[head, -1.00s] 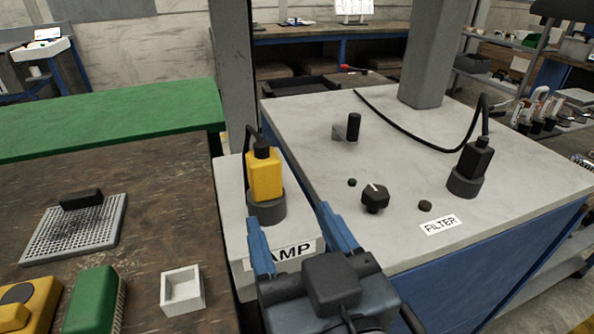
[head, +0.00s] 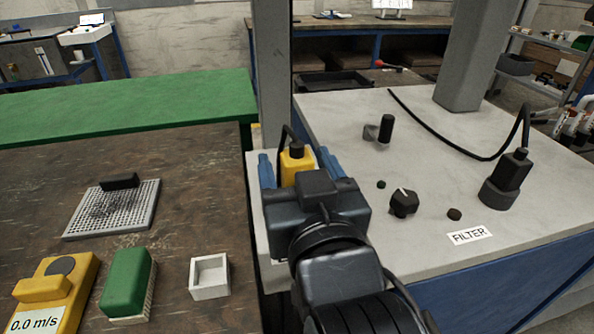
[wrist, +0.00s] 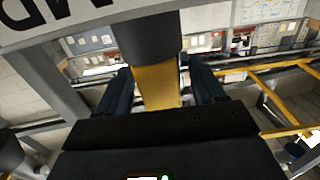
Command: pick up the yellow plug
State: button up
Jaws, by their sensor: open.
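The yellow plug (head: 296,166) stands upright at the left of the machine top, with a black cable from its top. Its lower part and its grey socket are hidden behind my gripper in the head view. My gripper (head: 297,162) is open, with one blue finger on each side of the plug. In the wrist view, which looks upside down, the yellow plug (wrist: 157,85) lies between the two dark fingers, with its grey socket (wrist: 149,38) above. I cannot tell whether either finger touches the plug.
A black plug (head: 512,171) stands in a socket at the right, near a FILTER label (head: 469,235). A black knob (head: 403,203) and a black lever (head: 385,128) stand right of my gripper. A grey post (head: 271,75) rises behind the plug. A white box (head: 209,277) sits on the left table.

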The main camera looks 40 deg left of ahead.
jog(key=shift+c, duration=0.5)
jog(key=c, duration=1)
